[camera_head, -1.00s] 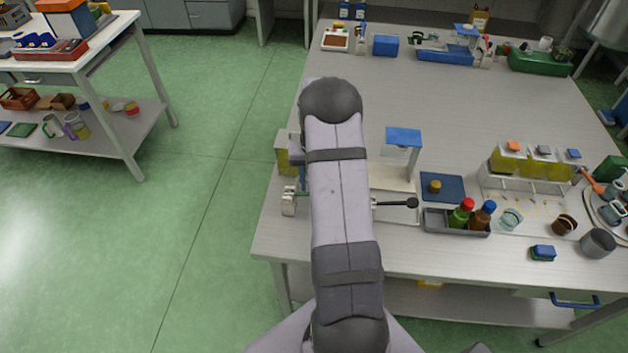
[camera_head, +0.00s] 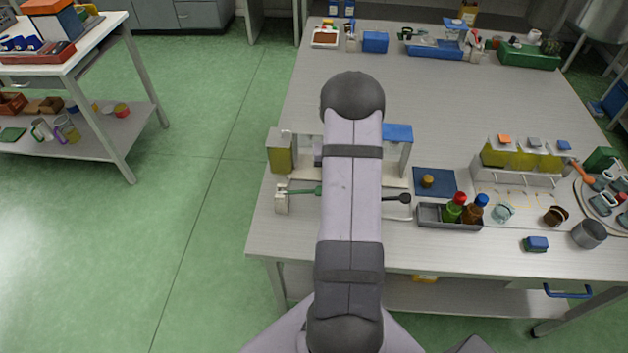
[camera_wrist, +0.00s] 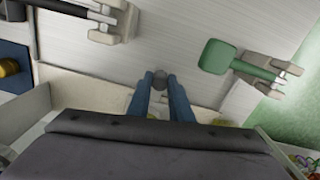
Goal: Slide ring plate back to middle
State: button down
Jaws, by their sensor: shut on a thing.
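In the wrist view, the two blue fingers of my gripper (camera_wrist: 160,88) are close together on a small dark grey knob (camera_wrist: 160,76). Whether this knob belongs to the ring plate I cannot tell. No ring shows clearly; the gripper's body and fingers cover much of the pale base below. In the head view, my arm hides the gripper and the middle of the white fixture (camera_head: 306,182). The fixture carries a yellow block (camera_head: 280,152) at its left and a blue-topped post (camera_head: 397,135) at its right.
A green paddle (camera_head: 304,191) on a small stand lies at the fixture's front left; a black-ended rod (camera_head: 400,198) is at its front right. A blue mat (camera_head: 436,181) and a grey tray (camera_head: 430,214) with bottles stand further right.

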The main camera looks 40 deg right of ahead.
jog(key=s+d, duration=0.2)
jog(key=shift+s+d, duration=0.25)
jog(key=shift+d, duration=0.05)
jog(key=c, duration=1.6)
grip_release()
jog(key=shift+r+b, duration=1)
jog(key=shift+r, duration=2.7)
jog(key=shift+a, duration=0.1)
